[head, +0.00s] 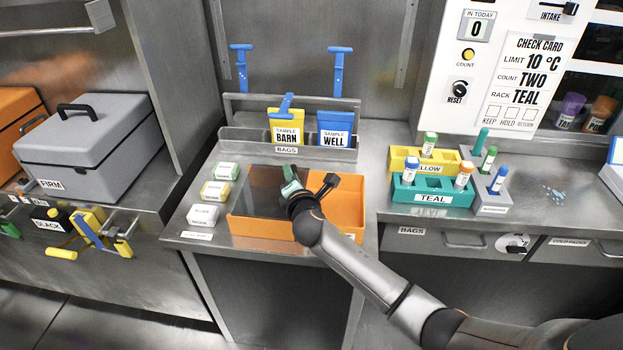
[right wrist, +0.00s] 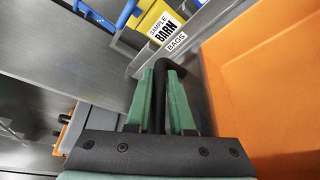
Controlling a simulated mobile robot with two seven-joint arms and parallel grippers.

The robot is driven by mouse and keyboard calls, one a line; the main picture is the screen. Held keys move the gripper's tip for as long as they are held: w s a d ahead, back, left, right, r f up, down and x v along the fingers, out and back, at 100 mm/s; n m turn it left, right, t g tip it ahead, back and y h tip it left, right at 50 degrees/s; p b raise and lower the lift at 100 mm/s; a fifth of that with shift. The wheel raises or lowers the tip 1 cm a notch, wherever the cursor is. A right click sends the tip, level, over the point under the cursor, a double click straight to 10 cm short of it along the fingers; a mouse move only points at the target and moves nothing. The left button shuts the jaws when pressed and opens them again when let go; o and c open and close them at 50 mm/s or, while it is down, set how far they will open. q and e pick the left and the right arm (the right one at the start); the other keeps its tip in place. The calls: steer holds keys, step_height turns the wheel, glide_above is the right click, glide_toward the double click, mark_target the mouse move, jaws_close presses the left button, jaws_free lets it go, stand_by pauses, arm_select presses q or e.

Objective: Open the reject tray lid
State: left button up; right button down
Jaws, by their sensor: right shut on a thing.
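The orange tray (head: 346,212) stands on the middle steel counter. A dark, smoky lid panel (head: 262,186) lies over its left part. The right part is uncovered and shows the orange inside, which also fills the right of the right wrist view (right wrist: 265,75). My right gripper (head: 291,182) reaches over the tray's middle, at the lid's right side. In the right wrist view its green fingers (right wrist: 160,100) are shut on a black bent handle (right wrist: 160,85). The arm hides part of the tray's front. My left gripper is not in view.
Small labelled boxes (head: 215,190) stand close left of the tray. A bag rack (head: 245,141) with yellow and blue bags stands behind it. Teal (head: 432,196) and yellow racks with vials stand to the right. A grey case (head: 90,145) is at far left.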

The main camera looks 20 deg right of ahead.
steer(key=shift+w+d+r, duration=0.1)
steer(key=shift+r, duration=0.1)
steer(key=c, duration=0.8)
jaws_free()
steer(key=shift+f, duration=0.1)
steer(key=shift+s, duration=0.3)
steer(key=p+v, duration=0.1)
steer(key=v, duration=1.1)
